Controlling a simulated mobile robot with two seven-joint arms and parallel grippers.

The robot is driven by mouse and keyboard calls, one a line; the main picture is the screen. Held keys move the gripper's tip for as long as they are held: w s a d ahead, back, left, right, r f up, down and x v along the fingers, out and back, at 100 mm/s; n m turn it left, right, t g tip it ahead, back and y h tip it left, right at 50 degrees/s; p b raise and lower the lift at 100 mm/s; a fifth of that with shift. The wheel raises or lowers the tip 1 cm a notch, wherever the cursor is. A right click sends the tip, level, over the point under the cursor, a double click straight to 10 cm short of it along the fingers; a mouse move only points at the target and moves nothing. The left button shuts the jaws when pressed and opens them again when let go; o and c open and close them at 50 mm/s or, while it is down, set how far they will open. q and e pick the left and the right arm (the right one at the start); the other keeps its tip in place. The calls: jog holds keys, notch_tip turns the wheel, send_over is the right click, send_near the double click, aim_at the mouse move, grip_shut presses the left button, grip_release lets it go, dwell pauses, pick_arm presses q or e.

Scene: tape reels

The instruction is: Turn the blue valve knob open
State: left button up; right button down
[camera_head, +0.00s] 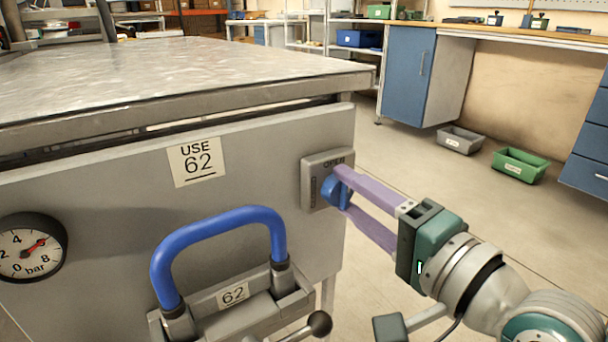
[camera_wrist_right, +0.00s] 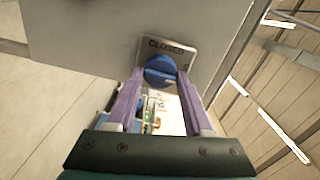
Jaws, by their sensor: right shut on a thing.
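The blue valve knob (camera_head: 330,189) sits on a small grey plate (camera_head: 311,166) at the right end of the grey panel. The word OPEN shows along the plate's upper edge in the head view. In the right wrist view the knob (camera_wrist_right: 162,70) is round, and the plate reads CLOSED above it. My right gripper (camera_head: 341,188) has its two purple fingers on either side of the knob and is shut on it. Its fingers also show in the wrist view (camera_wrist_right: 160,80). The knob's exact turn is hard to tell. My left gripper is not in view.
A blue handle (camera_head: 217,222) on a grey body marked 62 stands in front of the panel, with a black ball lever (camera_head: 320,323). A USE 62 label (camera_head: 197,161) and a pressure gauge (camera_head: 28,247) are left. Bins (camera_head: 520,165) lie on the floor right.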

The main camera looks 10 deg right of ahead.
jog(key=shift+c, duration=1.5)
grip_release()
jog(key=p+v, duration=0.2)
jog(key=v, duration=0.8)
jog(key=shift+p, duration=0.35)
jog(key=shift+r, duration=0.1)
